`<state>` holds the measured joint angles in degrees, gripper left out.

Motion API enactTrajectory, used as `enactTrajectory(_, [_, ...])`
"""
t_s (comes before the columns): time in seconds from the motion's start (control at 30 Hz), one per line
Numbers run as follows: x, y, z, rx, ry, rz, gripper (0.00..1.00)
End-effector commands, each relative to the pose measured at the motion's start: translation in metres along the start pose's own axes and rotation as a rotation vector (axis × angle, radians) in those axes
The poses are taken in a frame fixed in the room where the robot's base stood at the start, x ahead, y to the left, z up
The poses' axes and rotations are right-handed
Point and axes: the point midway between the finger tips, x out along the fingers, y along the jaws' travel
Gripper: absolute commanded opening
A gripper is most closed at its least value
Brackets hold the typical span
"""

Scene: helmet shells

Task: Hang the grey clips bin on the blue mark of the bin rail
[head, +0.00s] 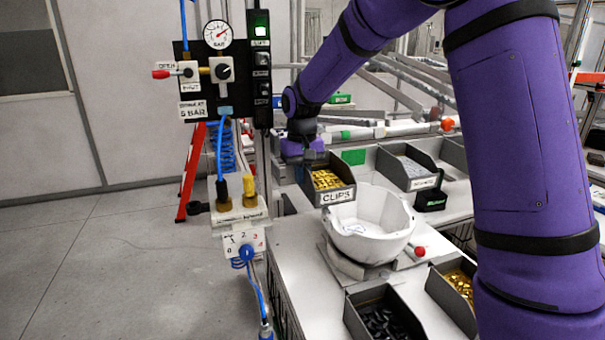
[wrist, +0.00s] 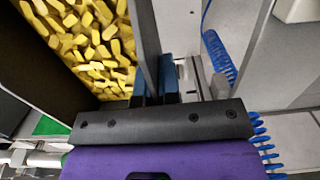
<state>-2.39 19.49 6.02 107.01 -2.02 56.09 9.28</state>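The grey clips bin (head: 340,197), labelled CLIPS and full of yellow pieces, is in the middle of the head view, behind and left of the white helmet shell. In the wrist view its dark wall (wrist: 143,30) runs down between my fingers. My gripper (wrist: 157,88) looks shut on that wall; the fingertips are partly hidden. In the head view my gripper (head: 304,152) is at the bin's back left. Blue patches show by the fingers in the wrist view; I cannot tell whether they are finger pads or the mark. I cannot make out the blue mark in the head view.
The white helmet shell (head: 372,226) stands on the bench close to the bin. Another grey bin (head: 405,172) is behind it. Bins of dark (head: 383,318) and brass parts (head: 458,280) are in front. A gauge panel (head: 215,75) and coiled blue hoses are left. A green patch (head: 354,157) shows behind the bin.

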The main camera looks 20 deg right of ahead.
Motion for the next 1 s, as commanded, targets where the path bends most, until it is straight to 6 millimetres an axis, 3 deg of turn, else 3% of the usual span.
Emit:
enactTrajectory(0.17, [0.000, 0.000, 0.000, 0.000, 0.001, 0.000, 0.00])
enactTrajectory(0.2, [0.000, 0.000, 0.000, 0.000, 0.001, 0.000, 0.13])
enactTrajectory(0.3, [0.000, 0.000, 0.000, 0.000, 0.001, 0.000, 0.34])
enactTrajectory(0.67, [-0.005, 0.000, 0.000, 0.000, 0.002, 0.000, 0.34])
enactTrajectory(1.0, [-0.062, 0.000, -0.001, 0.000, 0.004, -0.001, 0.34])
